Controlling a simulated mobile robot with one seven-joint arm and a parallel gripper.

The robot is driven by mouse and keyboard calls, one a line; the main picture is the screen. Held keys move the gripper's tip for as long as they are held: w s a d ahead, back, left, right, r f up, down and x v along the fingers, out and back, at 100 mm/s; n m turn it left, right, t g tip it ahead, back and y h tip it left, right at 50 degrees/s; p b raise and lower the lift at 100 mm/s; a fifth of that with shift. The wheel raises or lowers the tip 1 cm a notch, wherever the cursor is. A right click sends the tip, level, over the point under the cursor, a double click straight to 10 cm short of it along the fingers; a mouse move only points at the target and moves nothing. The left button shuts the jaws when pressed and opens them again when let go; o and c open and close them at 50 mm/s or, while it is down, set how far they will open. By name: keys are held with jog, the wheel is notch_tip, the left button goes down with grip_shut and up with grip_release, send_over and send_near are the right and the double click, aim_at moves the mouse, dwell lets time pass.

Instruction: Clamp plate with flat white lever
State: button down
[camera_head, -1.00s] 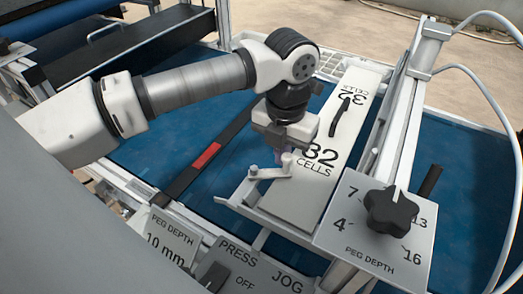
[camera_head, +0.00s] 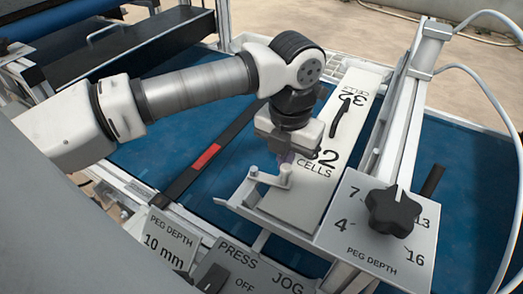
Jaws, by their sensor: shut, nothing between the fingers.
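The plate (camera_head: 291,207) is a long pale board marked "32 CELLS" at both ends, with a black handle (camera_head: 345,115) on it. It lies in a metal frame above the blue belt. The flat white lever (camera_head: 268,179) is at the plate's near left edge, with one upright post at its left end and another at its right. My gripper (camera_head: 284,160) points down at the lever's right end, over the plate's left edge. It is shut and empty. The fingertips are small and partly hidden, so I cannot tell whether they touch the lever.
A black knob (camera_head: 390,210) stands on the peg depth panel (camera_head: 350,250) at the right. A metal upright rail (camera_head: 403,130) rises behind it. A "10 mm" plate (camera_head: 166,243) and a press/jog panel (camera_head: 250,268) are at the front. A black bar with a red mark (camera_head: 205,158) crosses the belt left of my gripper.

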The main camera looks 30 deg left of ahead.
jog(key=shift+r, duration=0.1)
notch_tip(320, 180, up, 7)
jog(key=p, duration=0.4)
jog(key=shift+r, duration=0.15)
dwell(0.7)
